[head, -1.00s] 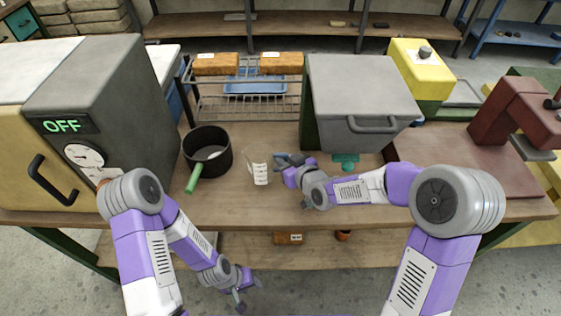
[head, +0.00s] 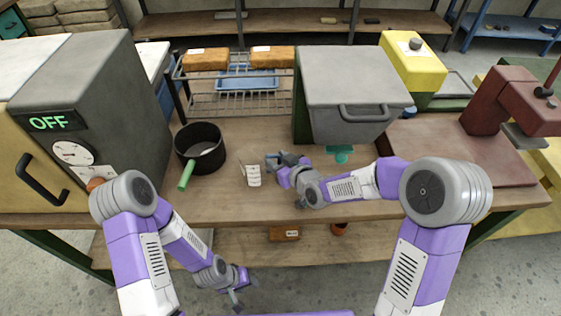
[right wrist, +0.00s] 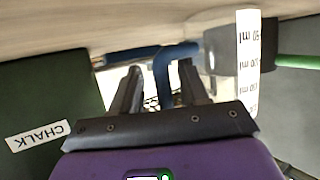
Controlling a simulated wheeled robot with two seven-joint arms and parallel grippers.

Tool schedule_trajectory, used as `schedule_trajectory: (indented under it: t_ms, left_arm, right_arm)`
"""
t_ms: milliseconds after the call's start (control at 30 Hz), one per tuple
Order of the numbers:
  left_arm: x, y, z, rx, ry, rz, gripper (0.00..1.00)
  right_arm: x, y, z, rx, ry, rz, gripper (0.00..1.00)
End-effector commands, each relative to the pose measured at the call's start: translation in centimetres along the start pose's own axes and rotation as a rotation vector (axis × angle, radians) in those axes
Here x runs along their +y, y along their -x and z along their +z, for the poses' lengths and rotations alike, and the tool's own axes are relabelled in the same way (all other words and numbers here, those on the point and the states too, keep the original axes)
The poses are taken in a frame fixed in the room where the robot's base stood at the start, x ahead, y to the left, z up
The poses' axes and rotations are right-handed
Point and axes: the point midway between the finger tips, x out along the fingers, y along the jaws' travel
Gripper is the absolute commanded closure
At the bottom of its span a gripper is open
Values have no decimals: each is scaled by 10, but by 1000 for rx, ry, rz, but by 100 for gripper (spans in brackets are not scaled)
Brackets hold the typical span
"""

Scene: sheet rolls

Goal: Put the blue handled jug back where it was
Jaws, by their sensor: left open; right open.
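The jug (head: 253,176) stands on the workbench, clear-walled with a white measuring scale. In the right wrist view its scale strip (right wrist: 248,62) shows on the right, and its blue handle (right wrist: 162,78) shows between my fingers. My right gripper (head: 274,161) is beside the jug on its right, jaws open, with the handle between the fingertips; it also shows in the right wrist view (right wrist: 160,88). I cannot tell whether a finger touches the handle. My left gripper (head: 240,292) is open and empty, low in front of the bench.
A black pot (head: 200,148) with a green handle stands left of the jug. A wire rack (head: 235,104) is behind. A grey bin (head: 355,95) marked CHALK in the wrist view (right wrist: 50,105) stands to the right. A grey oven (head: 110,100) is at the left.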

Motion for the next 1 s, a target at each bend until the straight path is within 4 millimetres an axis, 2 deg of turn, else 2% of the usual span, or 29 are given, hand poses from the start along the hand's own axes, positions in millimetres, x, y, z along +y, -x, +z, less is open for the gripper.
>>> schedule_trajectory:
  t_ms: [100, 167, 500, 600, 800, 1000]
  left_arm:
    - [2, 6, 0, 0, 0, 0, 57]
    - [3, 7, 0, 0, 0, 0, 57]
    - [8, 21, 1, 0, 0, 0, 57]
    - [9, 24, 1, 0, 0, 0, 57]
    - [10, 26, 1, 0, 0, 0, 57]
    - [10, 26, 1, 0, 0, 0, 57]
  right_arm:
    - [0, 2, -5, 0, 0, 0, 56]
    - [1, 11, -5, 0, 0, 1, 56]
    - [1, 85, -5, 0, -1, 4, 56]
    - [1, 102, -5, 1, -1, 4, 56]
    - [1, 119, -4, 1, -1, 2, 56]
    - [0, 121, -3, 0, 0, 1, 56]
